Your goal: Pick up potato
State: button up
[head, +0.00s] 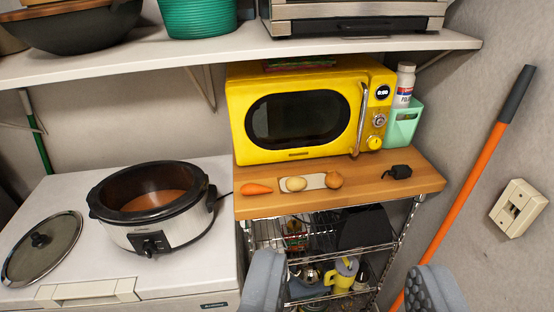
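A pale tan potato (296,184) lies on a small light board (315,181) on the wooden shelf top (360,180), in front of the yellow microwave. An orange carrot (256,189) lies to its left. A round brown onion-like item (333,180) is on its right, at the board's right end. My gripper (350,290) shows at the bottom edge, its two grey fingers wide apart with nothing held between them. It is nearer to me than the shelf, and the potato is above and left of the gap between the fingers.
The yellow microwave (305,112) stands right behind the food. A slow cooker (152,205) and glass lid (42,246) sit on the white appliance at left. A small black object (397,172) is right of the onion-like item. A white shelf (240,55) hangs above; an orange pole (462,190) leans at right.

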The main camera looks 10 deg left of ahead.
aim_at(293, 184)
jog(key=u, duration=0.35)
jog(key=i, duration=0.85)
jog(key=u, duration=0.55)
jog(key=k, duration=0.8)
jog(key=u, duration=0.2)
jog(key=i, duration=0.8)
jog(key=z, duration=0.1)
